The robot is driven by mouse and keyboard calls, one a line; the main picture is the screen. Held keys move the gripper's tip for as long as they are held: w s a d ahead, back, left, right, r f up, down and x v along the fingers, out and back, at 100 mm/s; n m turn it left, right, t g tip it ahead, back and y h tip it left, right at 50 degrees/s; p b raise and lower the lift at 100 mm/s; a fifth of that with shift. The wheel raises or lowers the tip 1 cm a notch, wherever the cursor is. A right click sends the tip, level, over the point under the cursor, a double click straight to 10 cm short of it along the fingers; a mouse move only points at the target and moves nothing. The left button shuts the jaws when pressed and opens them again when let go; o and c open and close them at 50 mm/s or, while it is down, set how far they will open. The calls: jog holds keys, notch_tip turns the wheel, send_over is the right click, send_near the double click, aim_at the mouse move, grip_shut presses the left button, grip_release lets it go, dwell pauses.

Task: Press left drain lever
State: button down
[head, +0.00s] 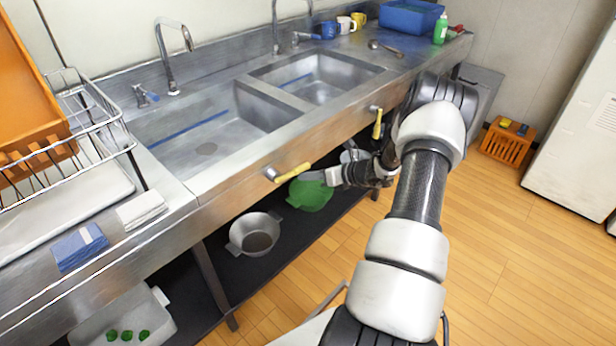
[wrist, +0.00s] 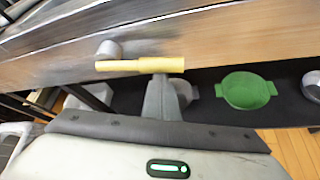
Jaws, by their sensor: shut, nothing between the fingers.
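The left drain lever (head: 292,172) has a yellow handle on a round metal hub, on the sink counter's front face below the left basin. It also shows in the wrist view (wrist: 140,66), lying about level, with its hub at the left part of the handle. My gripper (head: 322,176) is shut and empty, just right of the handle's free end in the head view. In the wrist view its fingertips (wrist: 161,80) meet the handle's lower edge near the right end; I cannot tell whether they touch. The right drain lever (head: 377,124) hangs steeply below the right basin.
A green pot (head: 311,194) and a metal pot (head: 254,233) stand on the dark lower shelf. The left basin (head: 206,149) is empty. A dish rack (head: 97,118) and folded cloths (head: 80,247) sit left on the counter. The wooden floor at right is mostly clear.

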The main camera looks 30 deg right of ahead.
jog(key=shift+d+r, duration=0.1)
notch_tip(320, 180, down, 4)
jog(key=b, duration=0.3)
jog(key=s+a+p+v, duration=0.1)
jog(key=p+v, duration=0.1)
jog(key=v, duration=0.8)
jog(key=shift+a, duration=0.35)
jog(key=shift+s+r, duration=0.1)
jog(key=shift+s, duration=0.05)
